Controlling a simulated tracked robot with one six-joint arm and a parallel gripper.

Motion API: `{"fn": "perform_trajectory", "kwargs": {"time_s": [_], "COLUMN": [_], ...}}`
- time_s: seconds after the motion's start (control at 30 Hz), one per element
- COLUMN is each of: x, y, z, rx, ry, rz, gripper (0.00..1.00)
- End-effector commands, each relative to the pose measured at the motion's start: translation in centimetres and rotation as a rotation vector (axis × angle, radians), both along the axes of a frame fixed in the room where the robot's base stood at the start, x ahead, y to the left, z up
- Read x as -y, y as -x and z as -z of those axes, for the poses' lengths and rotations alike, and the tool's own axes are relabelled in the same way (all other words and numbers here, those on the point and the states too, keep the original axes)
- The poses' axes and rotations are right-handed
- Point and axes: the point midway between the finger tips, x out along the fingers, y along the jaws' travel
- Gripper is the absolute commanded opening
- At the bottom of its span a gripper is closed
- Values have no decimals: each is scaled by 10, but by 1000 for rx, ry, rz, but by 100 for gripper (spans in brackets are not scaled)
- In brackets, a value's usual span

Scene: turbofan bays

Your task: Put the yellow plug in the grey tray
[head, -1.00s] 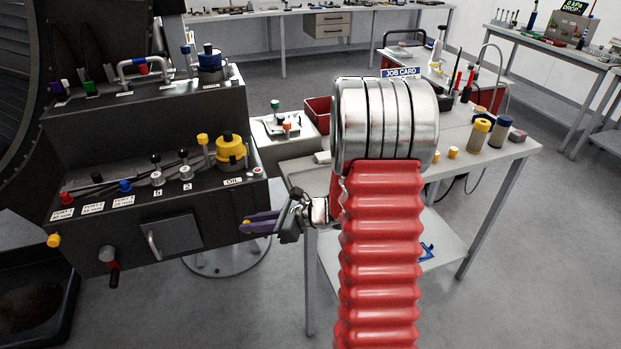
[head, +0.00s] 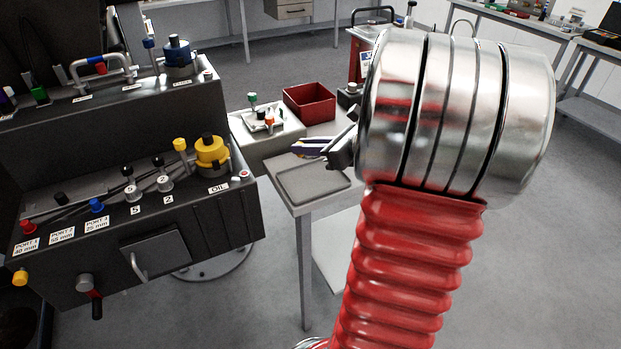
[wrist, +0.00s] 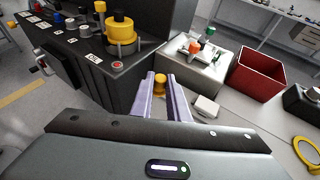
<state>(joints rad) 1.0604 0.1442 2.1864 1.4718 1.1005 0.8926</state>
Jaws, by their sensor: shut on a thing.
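The yellow plug (wrist: 160,84) is held between the purple fingertips of my gripper (wrist: 160,80) in the wrist view. In the head view my gripper (head: 308,147) is at the picture's middle, and the plug cannot be made out clearly there. The grey tray (head: 312,183) lies on the near left corner of the light table. It looks empty. In the picture my gripper appears just beyond and above the tray's far edge, apart from it. I cannot make out the tray in the wrist view.
A dark console with a large yellow cap (head: 212,152) stands on the left. A pale box with small coloured fittings (head: 265,122) and a red bin (head: 309,102) are behind the tray. A small white block (wrist: 206,107) is right of my fingers.

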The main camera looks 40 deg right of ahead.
Motion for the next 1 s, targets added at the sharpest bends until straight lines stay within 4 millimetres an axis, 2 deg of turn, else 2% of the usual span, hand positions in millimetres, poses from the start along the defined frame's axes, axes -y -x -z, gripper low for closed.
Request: {"fn": "perform_trajectory", "kwargs": {"time_s": [0.23,0.6,1.0], "x": [-6,-7,-8], "y": [-4,-6,-6], "z": [7,60,64], "rx": [-2,-1,1], "ry": [-2,-3,-1], "rz": [-14,-18,-19], "gripper": [0,0,0]}}
